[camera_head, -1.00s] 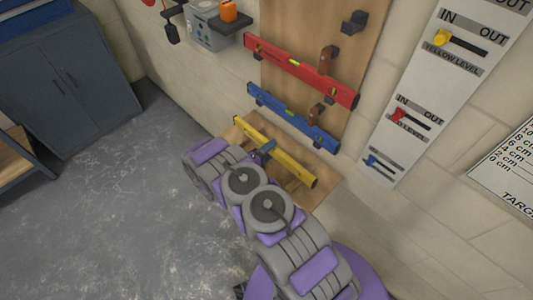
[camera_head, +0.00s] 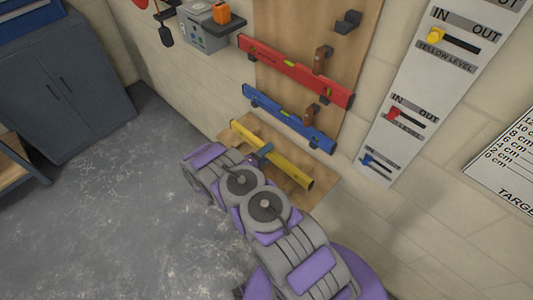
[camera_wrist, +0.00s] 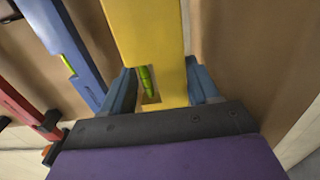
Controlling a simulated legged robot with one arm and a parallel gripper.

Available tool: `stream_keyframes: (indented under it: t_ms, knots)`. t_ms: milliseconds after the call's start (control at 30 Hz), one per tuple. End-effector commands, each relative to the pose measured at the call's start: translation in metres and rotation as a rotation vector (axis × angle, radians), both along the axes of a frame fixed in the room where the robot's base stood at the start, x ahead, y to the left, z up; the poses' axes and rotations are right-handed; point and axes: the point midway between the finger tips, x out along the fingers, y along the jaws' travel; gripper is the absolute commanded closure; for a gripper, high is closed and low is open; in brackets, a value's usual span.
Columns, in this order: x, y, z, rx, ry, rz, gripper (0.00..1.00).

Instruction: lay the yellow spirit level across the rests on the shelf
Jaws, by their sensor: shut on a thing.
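The yellow spirit level (camera_head: 284,167) is in my gripper (camera_head: 262,153), in front of the lower part of the wooden board. In the wrist view the yellow level (camera_wrist: 146,30) runs between the two blue fingers of my gripper (camera_wrist: 160,88), with its green vial between them. The gripper is shut on it near its middle. In the head view the level slopes down to the right, below the blue level. One empty dark rest (camera_head: 347,22) shows high on the board. I cannot tell whether any rest is behind the yellow level.
A red level (camera_head: 292,72) and a blue level (camera_head: 288,118) hang on the board (camera_head: 282,28) above. A grey box (camera_head: 205,28) and a small shelf with an orange object (camera_head: 222,14) are at upper left. A label panel (camera_head: 425,75) is to the right. A dark cabinet (camera_head: 62,85) stands left.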

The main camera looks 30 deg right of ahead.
Motion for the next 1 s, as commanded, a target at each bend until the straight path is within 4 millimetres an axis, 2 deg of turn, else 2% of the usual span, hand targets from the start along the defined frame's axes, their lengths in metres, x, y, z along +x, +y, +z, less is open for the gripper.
stream_keyframes:
  t_ms: [67, 333, 633, 1000]
  knots:
    - [0.000, 0.000, 0.000, -0.001, -0.001, 0.000, 0.36]
    - [0.000, 0.000, 0.000, 0.000, 0.000, 0.000, 0.10]
    - [0.000, 0.002, 0.000, 0.000, 0.001, 0.001, 0.10]
    - [-0.009, 0.027, 0.000, 0.001, 0.001, 0.003, 0.10]
